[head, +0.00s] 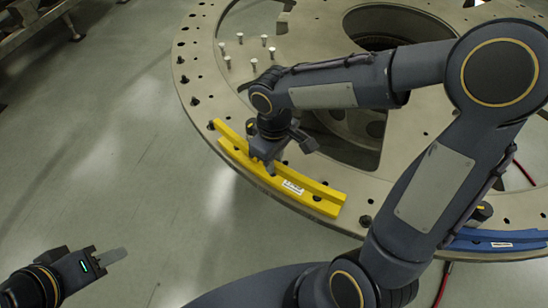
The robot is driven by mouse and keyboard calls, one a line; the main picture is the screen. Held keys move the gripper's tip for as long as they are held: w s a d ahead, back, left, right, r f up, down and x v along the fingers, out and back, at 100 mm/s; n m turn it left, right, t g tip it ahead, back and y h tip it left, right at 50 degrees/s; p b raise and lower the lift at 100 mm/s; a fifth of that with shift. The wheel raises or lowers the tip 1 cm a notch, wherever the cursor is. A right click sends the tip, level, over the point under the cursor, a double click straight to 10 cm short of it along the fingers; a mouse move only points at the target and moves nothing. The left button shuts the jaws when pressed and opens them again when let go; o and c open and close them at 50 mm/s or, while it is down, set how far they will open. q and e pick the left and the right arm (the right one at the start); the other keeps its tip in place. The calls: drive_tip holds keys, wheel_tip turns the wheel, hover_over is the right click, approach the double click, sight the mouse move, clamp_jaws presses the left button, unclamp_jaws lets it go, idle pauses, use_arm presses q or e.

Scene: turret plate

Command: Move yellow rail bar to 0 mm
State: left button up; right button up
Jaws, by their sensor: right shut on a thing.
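The yellow rail bar (318,197) is a curved bar lying along the near-left rim of the round turret plate (203,93). It has a white label on its face and dark holes toward its right end. My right gripper (268,162) is over the bar left of its middle and is shut on it; the arm hides part of the grip. My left gripper (118,256) is at the lower left over the floor, apart from the plate and the bar. The gap between its fingers cannot be made out.
A blue rail bar (490,241) lies on the plate rim at the right, partly behind my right arm. Several pale upright bolts (252,63) stand on the plate at upper left. Dark bolts and holes line the rim.

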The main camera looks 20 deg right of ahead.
drive_tip(key=shift+a+f+b, duration=0.1)
drive_tip(key=shift+f+b, duration=0.3)
drive_tip(key=shift+f, duration=0.1)
idle(0.5)
drive_tip(key=o, duration=0.7)
drive_tip(key=shift+r, duration=0.1)
wheel_tip(320, 180, up, 7)
drive_tip(key=p, duration=0.6)
